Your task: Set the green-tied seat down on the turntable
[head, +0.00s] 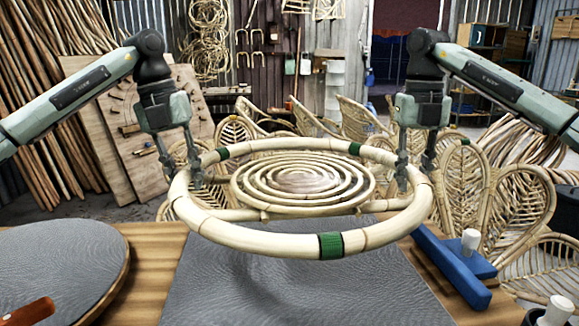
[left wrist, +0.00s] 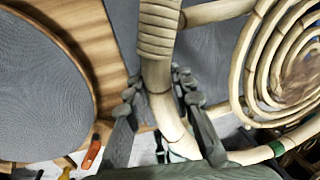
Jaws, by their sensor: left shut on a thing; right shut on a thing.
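The seat (head: 260,240) is a pale rattan hoop with a coiled spiral centre and several green ties around its rim. It hangs roughly level above the bench. My left gripper (head: 180,172) is shut on the left side of the hoop, and my right gripper (head: 415,172) is shut on the right side. In the left wrist view the hoop (left wrist: 160,75) runs between the fingers of my left gripper (left wrist: 158,98), near a rattan wrapping. The turntable (head: 60,262), a round grey-topped disc with a wooden rim, is at the lower left, apart from the seat and empty near its middle.
A grey mat (head: 300,295) lies on the wooden bench (head: 150,260) under the seat. A blue fixture (head: 455,268) with a white peg sits at the right. An orange-handled tool (head: 28,312) is at the lower left. Rattan chairs (head: 500,200) stand behind.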

